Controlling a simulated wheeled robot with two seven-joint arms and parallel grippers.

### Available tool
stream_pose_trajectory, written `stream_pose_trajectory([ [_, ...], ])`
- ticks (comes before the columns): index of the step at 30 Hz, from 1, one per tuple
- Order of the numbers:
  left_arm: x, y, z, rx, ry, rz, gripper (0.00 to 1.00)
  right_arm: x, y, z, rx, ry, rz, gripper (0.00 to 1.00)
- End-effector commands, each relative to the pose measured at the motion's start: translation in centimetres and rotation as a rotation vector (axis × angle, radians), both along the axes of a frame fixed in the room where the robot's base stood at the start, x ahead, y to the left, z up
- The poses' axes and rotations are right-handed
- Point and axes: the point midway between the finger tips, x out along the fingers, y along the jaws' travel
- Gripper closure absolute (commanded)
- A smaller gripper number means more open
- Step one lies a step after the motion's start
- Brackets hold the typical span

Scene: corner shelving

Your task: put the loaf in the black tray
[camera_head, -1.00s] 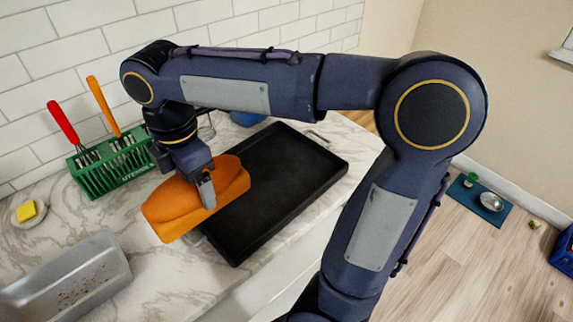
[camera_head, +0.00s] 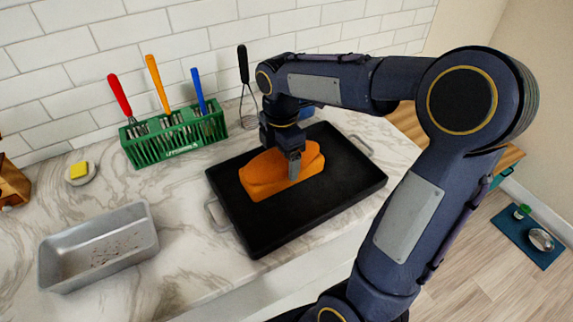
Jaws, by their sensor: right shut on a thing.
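The orange-brown loaf (camera_head: 268,176) is over the middle of the black tray (camera_head: 330,205) in the head view. My right gripper (camera_head: 294,172) points down and is shut on the loaf near its right half. The gripper hides part of the loaf's top. I cannot tell whether the loaf's underside touches the tray floor. The tray lies flat on the marble counter and holds nothing else that I can see. My left gripper is not in view.
An empty metal loaf pan (camera_head: 98,250) stands at the front left. A green utensil holder (camera_head: 175,140) with several tools is behind the tray, against the tiled wall. A yellow sponge (camera_head: 79,170) sits on a small dish at the left. Bare counter lies between pan and tray.

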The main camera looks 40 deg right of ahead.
Motion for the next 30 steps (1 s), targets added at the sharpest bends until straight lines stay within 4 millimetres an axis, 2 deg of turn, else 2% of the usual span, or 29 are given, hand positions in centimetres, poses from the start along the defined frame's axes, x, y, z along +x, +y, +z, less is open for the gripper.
stream_pose_trajectory([
  [8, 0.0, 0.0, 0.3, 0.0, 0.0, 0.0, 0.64, 0.7, -1.7, -2.1, 0.0, 0.001, -0.003, 0.58],
  [14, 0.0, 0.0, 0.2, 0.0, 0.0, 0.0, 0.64, 0.7, -1.6, -4.8, 0.001, 0.001, 0.001, 0.58],
  [26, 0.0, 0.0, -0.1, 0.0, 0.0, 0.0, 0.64, 0.8, -1.6, -5.4, 0.001, -0.002, 0.0, 0.58],
  [27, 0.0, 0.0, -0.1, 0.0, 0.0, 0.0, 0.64, 0.7, -1.6, -5.5, 0.001, -0.001, 0.0, 0.21],
  [30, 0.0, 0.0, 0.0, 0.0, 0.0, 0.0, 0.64, 0.7, -1.6, -5.4, 0.001, -0.001, 0.0, 0.08],
])
